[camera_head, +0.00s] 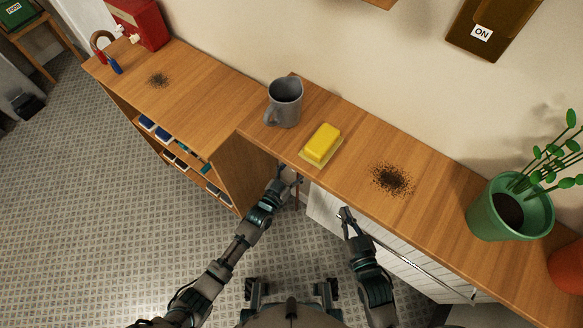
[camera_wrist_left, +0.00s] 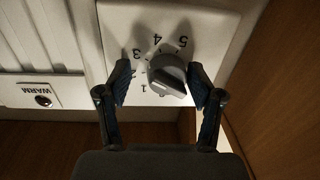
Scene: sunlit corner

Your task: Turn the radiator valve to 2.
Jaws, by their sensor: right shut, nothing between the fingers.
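The radiator valve is a grey knob (camera_wrist_left: 168,72) on a pale plate (camera_wrist_left: 215,30) in the left wrist view. Numbers 1, 3, 4 and 5 show around it, tilted or upside down; the 2 is hard to make out. A ridge crosses the knob, but I cannot tell which number it points to. My left gripper (camera_wrist_left: 162,84) is open, one finger on each side of the knob, with a clear gap at the left finger. In the head view it (camera_head: 290,177) is below the counter edge; the knob is hidden there. My right gripper (camera_head: 345,214) is shut and empty by the radiator.
The white radiator (camera_head: 400,262) with a rail is under the wooden counter (camera_head: 345,185). A mug (camera_head: 285,103), yellow butter (camera_head: 323,144), dark crumbs (camera_head: 391,180) and a potted plant (camera_head: 508,210) are on top. A "WARM" plate (camera_wrist_left: 38,92) is left of the dial.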

